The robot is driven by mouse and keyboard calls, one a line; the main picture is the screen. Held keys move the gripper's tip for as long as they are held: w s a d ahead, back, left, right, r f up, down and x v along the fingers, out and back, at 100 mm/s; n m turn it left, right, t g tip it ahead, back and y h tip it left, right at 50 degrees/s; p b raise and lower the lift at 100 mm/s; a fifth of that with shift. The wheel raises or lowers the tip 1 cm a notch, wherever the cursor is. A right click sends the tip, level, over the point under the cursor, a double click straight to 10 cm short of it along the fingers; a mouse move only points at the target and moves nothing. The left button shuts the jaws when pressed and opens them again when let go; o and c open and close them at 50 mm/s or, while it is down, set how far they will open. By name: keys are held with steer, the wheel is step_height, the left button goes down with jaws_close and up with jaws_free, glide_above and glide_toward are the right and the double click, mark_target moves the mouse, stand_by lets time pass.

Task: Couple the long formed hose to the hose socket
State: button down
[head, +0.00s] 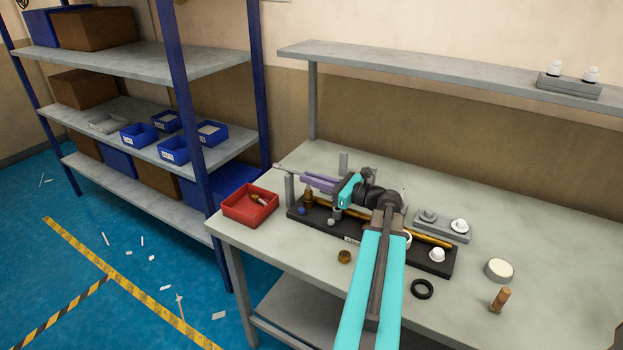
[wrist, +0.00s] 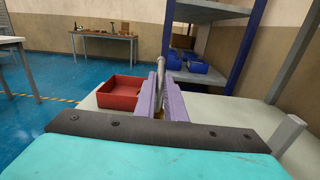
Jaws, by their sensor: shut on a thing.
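My gripper (head: 303,183), with purple fingers, is over the left end of the black board (head: 435,262) on the bench. It is shut on a slim grey piece, seemingly the long formed hose (head: 280,167), whose end sticks out to the left past the fingertips. In the wrist view the hose (wrist: 161,70) stands up between the fingers (wrist: 160,92), pointing away from me; the rest of it is hidden. The board carries a brass pipe (head: 433,239), a brass fitting (head: 308,196) and small grey and blue parts. I cannot tell which is the hose socket; my arm covers part of the board.
A red bin (head: 250,212) with a small part inside stands left of the board. A grey post (head: 289,190) rises close by the gripper. A black ring (head: 422,289), a wooden peg (head: 500,299) and a white-topped round part (head: 499,269) lie right. The front-left bench is mostly clear.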

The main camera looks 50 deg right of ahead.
steer(key=shift+f, duration=0.3)
steer(key=c, duration=1.7)
jaws_free()
steer(key=shift+c, duration=0.2)
steer(key=b+v, duration=0.2)
steer(key=v, duration=1.2)
steer(key=shift+w, duration=0.1)
